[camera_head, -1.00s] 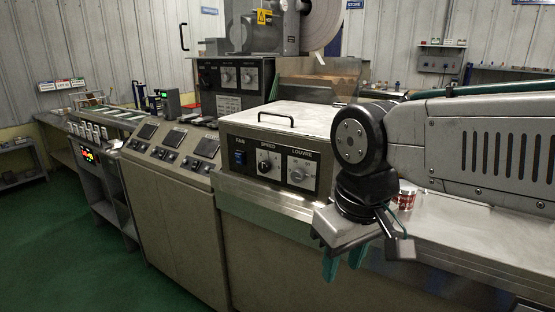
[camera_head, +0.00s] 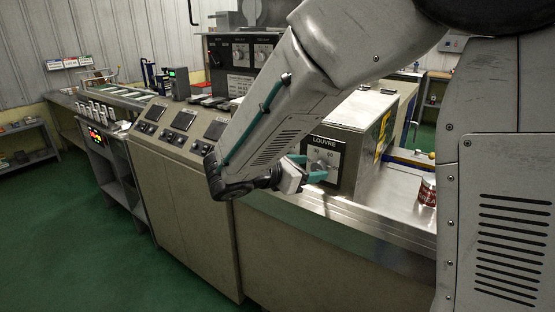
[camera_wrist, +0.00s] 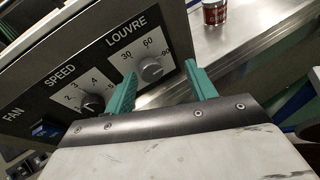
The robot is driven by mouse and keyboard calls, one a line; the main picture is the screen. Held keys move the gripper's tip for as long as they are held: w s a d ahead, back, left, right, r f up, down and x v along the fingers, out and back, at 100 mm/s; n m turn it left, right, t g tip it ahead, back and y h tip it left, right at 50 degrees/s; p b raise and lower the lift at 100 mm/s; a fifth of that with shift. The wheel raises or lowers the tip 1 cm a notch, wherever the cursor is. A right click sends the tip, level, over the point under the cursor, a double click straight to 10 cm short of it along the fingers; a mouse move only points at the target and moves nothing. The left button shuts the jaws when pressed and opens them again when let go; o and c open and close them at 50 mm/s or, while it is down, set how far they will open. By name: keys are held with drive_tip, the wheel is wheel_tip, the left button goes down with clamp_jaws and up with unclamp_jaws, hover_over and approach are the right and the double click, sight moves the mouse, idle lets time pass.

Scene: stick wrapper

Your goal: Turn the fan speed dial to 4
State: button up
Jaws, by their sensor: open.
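The dark control panel (camera_wrist: 75,75) shows in the wrist view with its FAN, SPEED and LOUVRE labels. The speed dial (camera_wrist: 93,103) is a black knob at lower left, with numbers including 3 and 4 around it; its pointer setting is too small to tell. My gripper (camera_wrist: 160,70) is open, its teal fingers on either side of the grey louvre dial (camera_wrist: 151,69), to the right of the speed dial. I cannot tell whether they touch the louvre dial. In the head view my arm hides the speed dial, while the louvre dial (camera_head: 320,166) shows beside the fingers.
The blue fan switch (camera_wrist: 45,128) lies left of the speed dial. A red and silver can (camera_head: 427,190) stands on the metal counter (camera_head: 385,215) to the right. Sloped control consoles (camera_head: 180,122) extend left along the machine. The green floor in front is clear.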

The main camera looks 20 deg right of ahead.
drive_tip(key=w+a+f+n+t, duration=0.3)
drive_tip(key=w+a+n+t, duration=0.35)
drive_tip(key=a, duration=0.25)
drive_tip(key=x, duration=0.8)
drive_tip(key=shift+w+a+n, duration=0.2)
drive_tip(key=shift+w+n, duration=0.15)
drive_tip(key=shift+w, duration=0.05)
drive_tip(key=c, duration=1)
